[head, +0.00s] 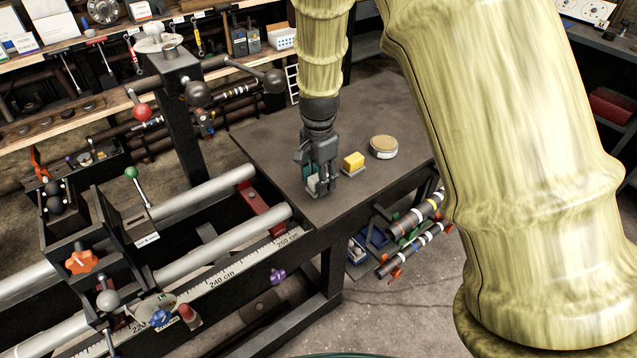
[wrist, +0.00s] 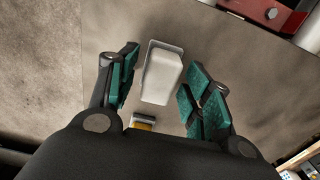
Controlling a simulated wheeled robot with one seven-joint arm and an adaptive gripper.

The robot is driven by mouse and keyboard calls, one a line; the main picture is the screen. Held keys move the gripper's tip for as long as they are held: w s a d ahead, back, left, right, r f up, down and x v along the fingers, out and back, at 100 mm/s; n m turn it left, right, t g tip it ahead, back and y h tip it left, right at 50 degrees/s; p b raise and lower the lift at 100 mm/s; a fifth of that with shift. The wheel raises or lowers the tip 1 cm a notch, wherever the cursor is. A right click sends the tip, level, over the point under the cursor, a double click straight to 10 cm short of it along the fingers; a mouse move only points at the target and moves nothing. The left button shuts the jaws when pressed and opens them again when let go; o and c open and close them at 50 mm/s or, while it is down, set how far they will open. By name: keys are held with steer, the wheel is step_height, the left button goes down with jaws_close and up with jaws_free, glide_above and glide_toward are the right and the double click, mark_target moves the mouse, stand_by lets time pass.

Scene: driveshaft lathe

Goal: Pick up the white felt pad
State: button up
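The white felt pad (wrist: 162,78) is a pale, rounded block with a grey edge, lying on the dark bench top. In the wrist view it lies between the two green-lined fingers of my gripper (wrist: 165,82), with visible gaps on both sides. In the head view the pad (head: 312,184) shows low beside the fingers, partly hidden by them. My gripper (head: 321,178) points down at the bench near its front left edge. It is open and holds nothing. How far the fingertips are above the bench is hard to tell.
A yellow block on a grey base (head: 353,162) stands close right of my gripper; it also shows in the wrist view (wrist: 143,123). A round tin (head: 384,147) stands farther right. The bench top (head: 275,130) is clear behind. Lathe rails (head: 245,234) lie left.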

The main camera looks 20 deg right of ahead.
steer(key=c, duration=0.8)
steer(key=shift+r, duration=0.1)
steer(key=shift+c, duration=0.2)
step_height(320, 180, up, 10)
steer(key=shift+f+b, duration=0.1)
steer(key=shift+b, duration=0.5)
steer(key=o, duration=0.5)
steer(key=c, duration=0.4)
